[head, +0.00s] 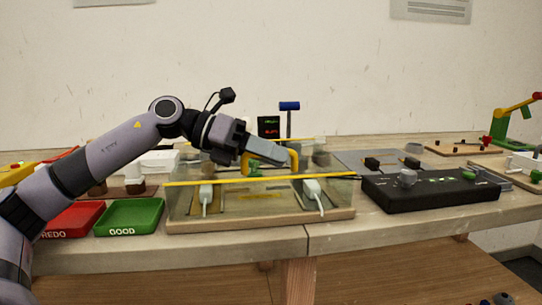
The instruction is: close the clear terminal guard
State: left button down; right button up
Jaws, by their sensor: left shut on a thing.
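The clear terminal guard (260,196) shows as see-through panels with a yellow front edge, over a wooden base (260,226). My left gripper (284,158) is shut on a yellow handle (295,160) above the guard's front edge. Through the clear front I see a white plug with a cord (206,194) on the left and another (313,192) on the right. The gripper hides part of the handle and of what lies behind it. I cannot tell how far the guard is swung. My right gripper is out of view.
A red REDO tray (74,222) and a green GOOD tray (130,218) sit left of the guard. A black control box (430,194) with a grey knob sits to the right. A small dark display (268,127) and a blue-topped post (289,106) stand behind.

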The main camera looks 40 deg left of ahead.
aim_at(239, 171)
pick_arm(q)
jog(key=shift+d+f, duration=0.1)
jog(key=shift+f, duration=0.15)
jog(key=c, duration=1.4)
grip_release()
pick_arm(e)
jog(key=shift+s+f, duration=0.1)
pick_arm(q)
jog(key=shift+s+a+b, duration=0.3)
jog(key=shift+a+b, duration=0.15)
jog(key=shift+b, duration=0.05)
jog(key=b+v, duration=0.3)
jog(key=v, duration=0.2)
jog(key=shift+r+b, duration=0.15)
jog(key=shift+b, duration=0.15)
jog(key=shift+s+a+r, duration=0.25)
jog(key=shift+s+a, duration=0.1)
jog(key=shift+r, duration=0.1)
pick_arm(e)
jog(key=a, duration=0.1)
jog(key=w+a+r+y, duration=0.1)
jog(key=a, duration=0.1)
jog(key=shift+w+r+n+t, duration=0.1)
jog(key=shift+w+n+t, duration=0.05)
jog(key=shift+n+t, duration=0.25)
